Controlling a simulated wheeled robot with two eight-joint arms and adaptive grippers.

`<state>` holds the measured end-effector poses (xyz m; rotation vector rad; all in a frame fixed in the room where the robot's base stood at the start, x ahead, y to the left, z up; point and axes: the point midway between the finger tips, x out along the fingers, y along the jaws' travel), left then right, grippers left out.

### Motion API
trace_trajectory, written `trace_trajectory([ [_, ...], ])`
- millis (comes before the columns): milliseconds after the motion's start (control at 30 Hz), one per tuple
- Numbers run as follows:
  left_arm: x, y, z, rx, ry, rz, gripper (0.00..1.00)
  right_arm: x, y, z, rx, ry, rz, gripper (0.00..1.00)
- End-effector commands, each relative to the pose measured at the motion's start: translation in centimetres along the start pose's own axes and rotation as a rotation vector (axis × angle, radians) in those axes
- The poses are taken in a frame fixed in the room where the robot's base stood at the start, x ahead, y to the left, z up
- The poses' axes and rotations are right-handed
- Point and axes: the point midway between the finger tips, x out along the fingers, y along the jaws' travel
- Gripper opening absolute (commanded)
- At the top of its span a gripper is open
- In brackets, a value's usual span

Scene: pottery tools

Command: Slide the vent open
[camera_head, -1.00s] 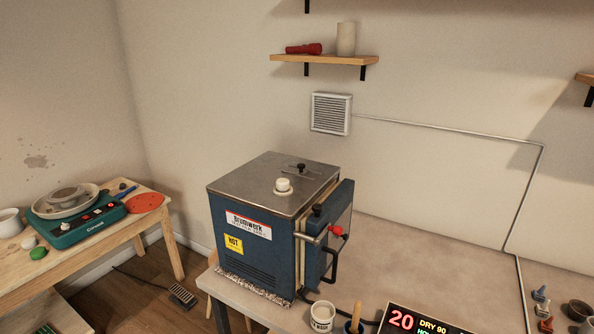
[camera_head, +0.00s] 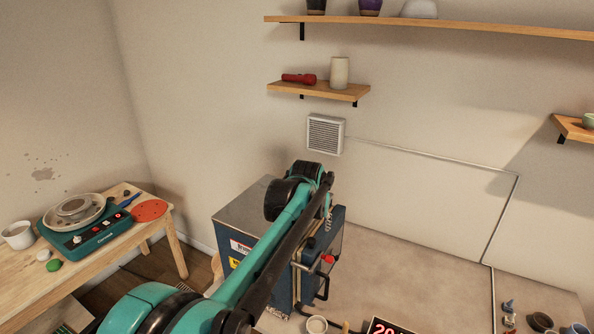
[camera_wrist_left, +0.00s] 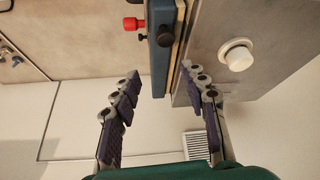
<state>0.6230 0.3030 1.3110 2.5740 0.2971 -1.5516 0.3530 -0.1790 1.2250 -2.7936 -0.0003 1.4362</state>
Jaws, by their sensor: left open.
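A white louvred wall vent (camera_head: 325,134) is on the back wall, below the small shelf; it also shows at the bottom of the left wrist view (camera_wrist_left: 196,145). The blue kiln (camera_head: 240,212) stands on the table with a metal lid. In the left wrist view, a white round knob (camera_wrist_left: 237,55) stands on the lid. My arm hides the lid's knobs in the head view. My left gripper (camera_wrist_left: 160,84) is open with nothing between its fingers, near the kiln's lid and door edge. My right gripper is not in view.
The kiln door has a red knob (camera_head: 327,259) and a dark handle. A shelf (camera_head: 320,91) with a red torch and a pale cylinder is above the vent. A side table (camera_head: 80,270) at left holds a pottery wheel. The tabletop right of the kiln is mostly bare.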

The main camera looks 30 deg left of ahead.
Motion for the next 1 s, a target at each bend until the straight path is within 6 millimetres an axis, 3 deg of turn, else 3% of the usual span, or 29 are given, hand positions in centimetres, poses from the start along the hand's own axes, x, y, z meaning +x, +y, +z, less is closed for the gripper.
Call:
trace_trajectory([
  [33, -0.9, -1.1, -3.5, -0.018, -0.009, -0.01, 0.44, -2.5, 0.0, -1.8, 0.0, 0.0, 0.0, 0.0],
  [200, 0.7, -4.9, -10.8, -0.074, -0.045, -0.038, 0.44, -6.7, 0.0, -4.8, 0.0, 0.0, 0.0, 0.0],
  [400, 3.3, -9.0, -15.4, -0.124, -0.078, -0.062, 0.44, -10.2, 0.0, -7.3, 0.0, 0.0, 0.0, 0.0],
  [667, 5.6, -10.8, -16.5, -0.146, -0.093, -0.072, 0.44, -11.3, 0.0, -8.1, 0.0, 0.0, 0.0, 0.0],
  [1000, 10.7, -11.1, -16.0, -0.145, -0.092, -0.071, 0.44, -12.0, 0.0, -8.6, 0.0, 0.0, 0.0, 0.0],
])
